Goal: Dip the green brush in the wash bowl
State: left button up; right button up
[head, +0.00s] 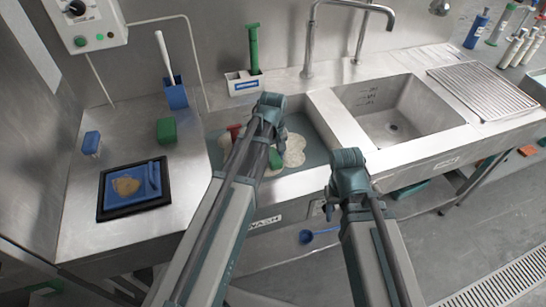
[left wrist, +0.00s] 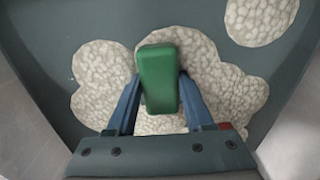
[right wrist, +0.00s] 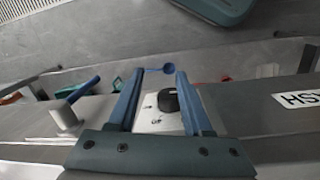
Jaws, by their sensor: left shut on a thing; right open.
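The green brush (left wrist: 158,78) shows as a plain green block between the blue fingers of my left gripper (left wrist: 157,92), which is shut on it. In the head view the green brush (head: 275,158) is low in the wash bowl (head: 313,153), partly behind my left arm. The bowl is a sunken basin marked WASH, with grey-teal liquid and pale foam (head: 295,150). Foam lies around and behind the brush; I cannot tell whether its underside touches the liquid. My right gripper (right wrist: 160,78) is open and empty in front of the sink edge.
A green block (head: 166,130), a blue tray in a black frame (head: 108,208) and a blue holder (head: 176,96) stand on the left counter. A green-handled tool (head: 254,50) stands behind the bowl. An empty sink (head: 395,115) is to the right. A blue ladle (head: 307,237) is below the front edge.

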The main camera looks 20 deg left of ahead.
aim_at(273, 156)
pick_arm(q)
jog(key=shift+r, duration=0.1)
dwell(0.3)
notch_tip(273, 156, up, 17)
jog(key=p, duration=1.6)
jog(key=shift+f+p, duration=0.2)
jog(key=shift+p, duration=0.2)
